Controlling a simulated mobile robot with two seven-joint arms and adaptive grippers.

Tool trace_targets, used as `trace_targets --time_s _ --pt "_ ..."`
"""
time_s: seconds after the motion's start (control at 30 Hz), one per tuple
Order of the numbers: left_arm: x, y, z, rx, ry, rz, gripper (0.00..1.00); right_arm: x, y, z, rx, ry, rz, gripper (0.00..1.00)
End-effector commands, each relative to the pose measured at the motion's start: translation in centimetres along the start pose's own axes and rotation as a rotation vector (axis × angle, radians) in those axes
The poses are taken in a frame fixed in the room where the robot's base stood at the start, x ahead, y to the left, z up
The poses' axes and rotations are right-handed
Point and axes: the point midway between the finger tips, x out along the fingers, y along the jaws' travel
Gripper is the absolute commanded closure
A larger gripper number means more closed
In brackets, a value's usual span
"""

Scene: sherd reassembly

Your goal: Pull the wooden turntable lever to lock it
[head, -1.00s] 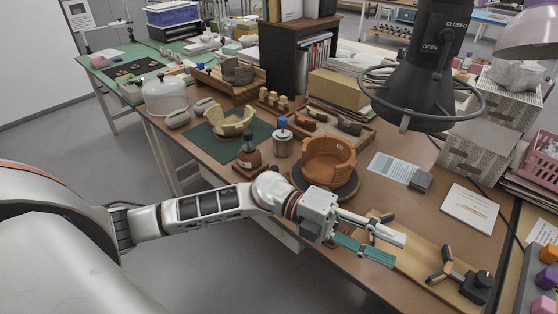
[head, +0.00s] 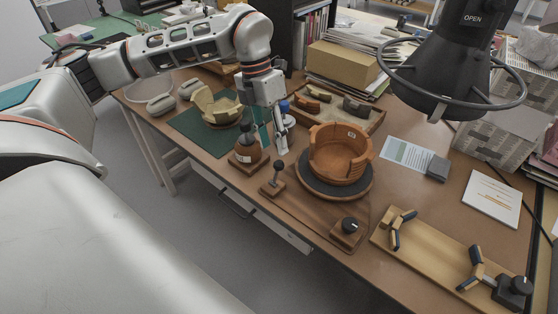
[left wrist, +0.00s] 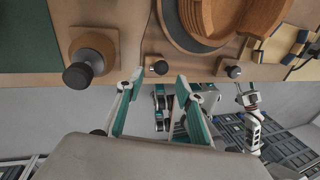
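The turntable is a dark disc (head: 365,192) on a wooden base board (head: 312,212), carrying a ridged terracotta pot (head: 340,155) with an open gap in its wall. The lever (head: 279,165), a black ball knob on a short stem, stands on a small wooden block at the board's left end. The lever also shows in the left wrist view (left wrist: 159,67).
A black knob (head: 349,226) sits at the board's front right. A wooden jig with clamps (head: 425,248) lies to the right. A green mat (head: 190,125) with pale sherds is at left.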

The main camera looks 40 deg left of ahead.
Motion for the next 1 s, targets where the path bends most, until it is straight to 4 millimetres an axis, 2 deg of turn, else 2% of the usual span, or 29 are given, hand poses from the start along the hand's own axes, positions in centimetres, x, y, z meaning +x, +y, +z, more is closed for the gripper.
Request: trace_targets --time_s 0.4,0.6,0.87,1.0 --pt "6.2 -0.1 -0.1 0.002 0.005 -0.003 0.63 0.2 -0.1 1.8 -0.008 -0.025 -0.001 0.60" --pt "7.5 -0.1 -0.1 0.002 0.003 -0.003 0.63 0.3 -0.1 1.7 -0.010 -0.023 0.000 0.60" --pt "7.5 -0.1 0.0 0.002 0.001 -0.003 0.63 0.4 0.1 1.2 -0.011 -0.015 0.003 0.60" --pt "7.5 -0.1 0.0 0.002 0.001 -0.003 0.97 0.4 0.1 1.2 -0.011 -0.015 0.003 0.60"
